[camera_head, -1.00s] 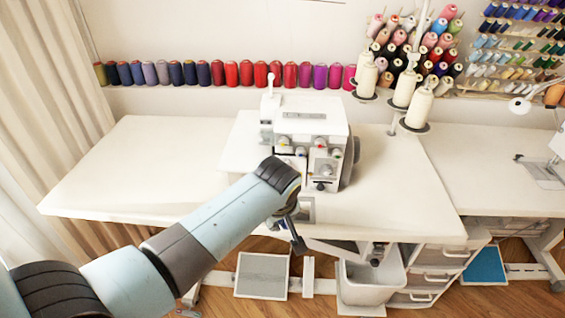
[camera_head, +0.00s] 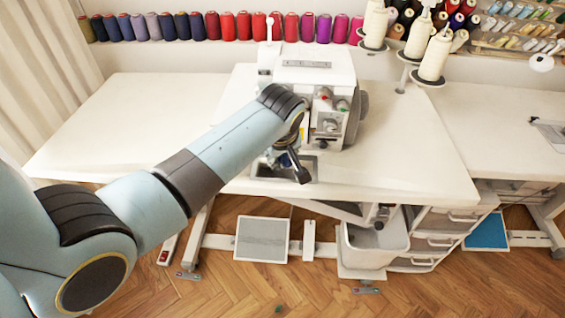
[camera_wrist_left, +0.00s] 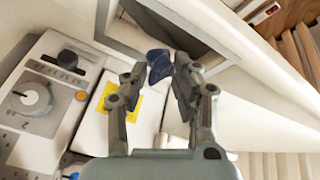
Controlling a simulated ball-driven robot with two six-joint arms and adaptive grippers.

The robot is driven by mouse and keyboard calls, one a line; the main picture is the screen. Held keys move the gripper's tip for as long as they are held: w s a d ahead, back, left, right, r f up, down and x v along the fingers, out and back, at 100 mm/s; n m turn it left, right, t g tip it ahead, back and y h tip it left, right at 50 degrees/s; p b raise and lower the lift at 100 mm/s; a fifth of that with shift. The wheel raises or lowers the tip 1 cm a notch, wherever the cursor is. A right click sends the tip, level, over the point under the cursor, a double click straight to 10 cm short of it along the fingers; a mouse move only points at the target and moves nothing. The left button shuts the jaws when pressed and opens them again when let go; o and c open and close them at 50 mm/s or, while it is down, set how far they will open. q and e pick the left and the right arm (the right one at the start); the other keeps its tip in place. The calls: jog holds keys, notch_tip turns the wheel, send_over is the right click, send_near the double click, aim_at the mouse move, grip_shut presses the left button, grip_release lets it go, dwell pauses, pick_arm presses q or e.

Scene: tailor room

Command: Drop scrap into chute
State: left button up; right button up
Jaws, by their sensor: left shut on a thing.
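My left gripper (camera_head: 292,162) is in front of the white overlock machine (camera_head: 318,85), above the front part of the table. In the left wrist view the left gripper (camera_wrist_left: 160,68) is shut on a small dark blue scrap (camera_wrist_left: 158,66), held at its fingertips. The chute opening (camera_head: 270,171) is a framed rectangular hole in the tabletop, partly hidden behind the gripper in the head view. In the left wrist view the chute opening (camera_wrist_left: 190,28) lies just beyond the fingertips and the scrap. The right gripper is not in view.
The white table (camera_head: 400,150) is clear to the left and right of the machine. A white bin (camera_head: 375,250) stands below the table front, next to drawers (camera_head: 435,240). A grey pedal (camera_head: 262,240) is on the floor. Thread cones (camera_head: 435,55) stand behind.

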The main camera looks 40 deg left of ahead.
pick_arm(q)
jog(key=shift+w+a+f, duration=0.15)
jog(key=shift+w+f, duration=0.05)
jog(key=shift+w, duration=0.05)
jog(key=o, duration=0.7)
jog(key=shift+s+r, duration=0.1)
jog(key=shift+r, duration=0.1)
jog(key=v, duration=1.1)
jog(key=shift+s+r, duration=0.15)
jog(key=shift+r, duration=0.1)
dwell(0.3)
